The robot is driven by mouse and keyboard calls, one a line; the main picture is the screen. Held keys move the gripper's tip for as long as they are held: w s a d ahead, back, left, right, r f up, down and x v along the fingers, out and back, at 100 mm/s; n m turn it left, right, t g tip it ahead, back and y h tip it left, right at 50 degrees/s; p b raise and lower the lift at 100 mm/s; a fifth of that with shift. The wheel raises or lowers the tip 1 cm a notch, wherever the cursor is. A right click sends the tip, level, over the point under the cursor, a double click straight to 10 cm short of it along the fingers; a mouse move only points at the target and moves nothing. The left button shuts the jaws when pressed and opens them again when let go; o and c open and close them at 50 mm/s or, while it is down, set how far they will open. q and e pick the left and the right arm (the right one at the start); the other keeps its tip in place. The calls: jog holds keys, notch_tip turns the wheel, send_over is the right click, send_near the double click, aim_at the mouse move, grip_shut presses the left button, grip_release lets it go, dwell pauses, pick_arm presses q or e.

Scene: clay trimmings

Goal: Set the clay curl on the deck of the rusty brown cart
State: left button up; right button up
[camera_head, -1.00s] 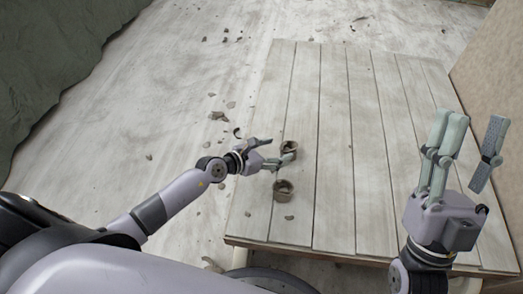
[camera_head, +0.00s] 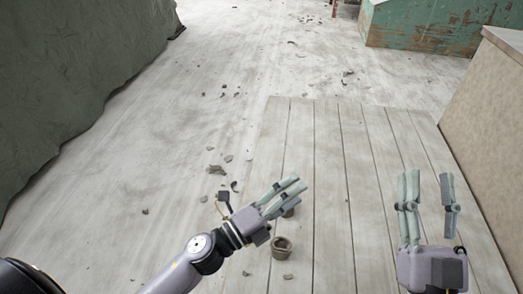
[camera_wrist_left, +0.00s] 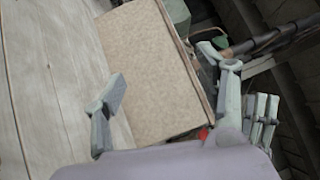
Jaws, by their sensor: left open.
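Two small brown ring-shaped pieces lie on the pale plank platform (camera_head: 330,200) in the head view. The nearer brown piece (camera_head: 281,248) is in full view. The farther brown piece (camera_head: 289,213) is partly hidden behind my left gripper's fingers. I cannot tell for sure which is the clay curl. My left gripper (camera_head: 301,184) is open and appears empty, over the platform beside the farther piece. It also shows in the left wrist view (camera_wrist_left: 172,82), with its fingers wide apart. My right gripper (camera_head: 427,180) is open and empty at the right. I cannot identify a rusty brown cart.
Grey shards (camera_head: 217,169) are scattered on the dusty floor left of the platform. A dark green drape (camera_head: 80,70) hangs at the left. A tan panel (camera_head: 490,110) stands at the right. A worn teal box (camera_head: 425,28) stands at the back right. The platform's middle is clear.

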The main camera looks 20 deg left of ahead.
pick_arm(q)
jog(key=s+a+r+n+t+y, duration=0.2)
jog(key=r+n+t, duration=0.2)
jog(key=r+n, duration=0.4)
jog(key=s+a+r+n+t+y, duration=0.3)
jog(key=r+n, duration=0.6)
jog(key=n, duration=0.7)
jog(key=shift+r+t+y, duration=0.15)
jog(key=shift+t+y, duration=0.15)
jog(key=shift+t, duration=0.1)
jog(key=shift+s+a, duration=0.1)
jog(key=shift+s, duration=0.1)
